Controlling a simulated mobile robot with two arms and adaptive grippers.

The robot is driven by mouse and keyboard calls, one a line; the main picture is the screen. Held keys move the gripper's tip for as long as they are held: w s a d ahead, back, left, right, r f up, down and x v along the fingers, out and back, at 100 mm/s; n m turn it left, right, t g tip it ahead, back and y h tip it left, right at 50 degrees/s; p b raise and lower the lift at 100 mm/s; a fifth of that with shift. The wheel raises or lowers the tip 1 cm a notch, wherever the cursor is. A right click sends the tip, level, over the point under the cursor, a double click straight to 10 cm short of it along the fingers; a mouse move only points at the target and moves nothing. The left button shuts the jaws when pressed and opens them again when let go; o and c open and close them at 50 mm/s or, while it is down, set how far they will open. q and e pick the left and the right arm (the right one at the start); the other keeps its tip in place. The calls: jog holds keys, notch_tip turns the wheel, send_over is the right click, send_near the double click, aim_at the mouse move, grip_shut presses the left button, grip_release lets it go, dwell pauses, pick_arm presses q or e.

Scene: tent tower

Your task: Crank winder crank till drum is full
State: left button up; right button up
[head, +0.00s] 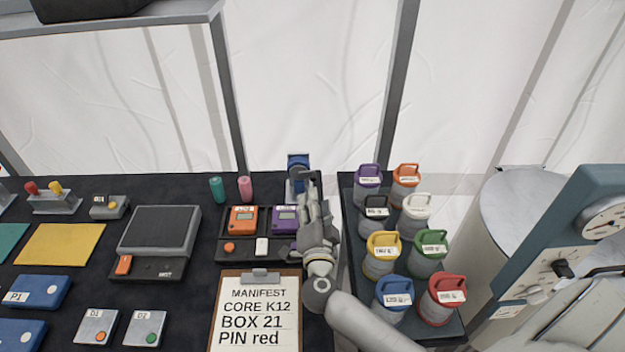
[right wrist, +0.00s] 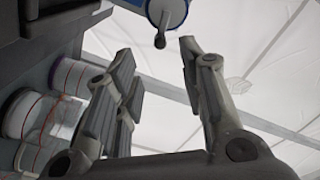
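The winder (head: 298,161) is a small blue device at the back edge of the dark table, partly hidden behind my right gripper. In the right wrist view, a blue and white part (right wrist: 167,10) that looks like the winder shows at the top, with a small dark knob or crank end (right wrist: 160,40) hanging from it. My right gripper (head: 309,180) reaches toward the winder. In the right wrist view its fingers (right wrist: 157,62) are apart with nothing between them, and the knob lies just beyond the tips. How full the drum is cannot be seen. My left gripper is out of view.
Orange (head: 243,220) and purple (head: 284,218) devices sit beside my right gripper. A manifest clipboard (head: 255,310) lies in front. Several lidded jars stand on a dark tray (head: 445,325) to the right. Teal (head: 217,189) and pink (head: 245,188) cylinders stand left of the winder.

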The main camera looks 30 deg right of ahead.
aim_at(313, 180)
jog(key=x, duration=0.9)
jog(key=shift+s, duration=0.1)
jog(key=shift+c, duration=0.2)
grip_shut()
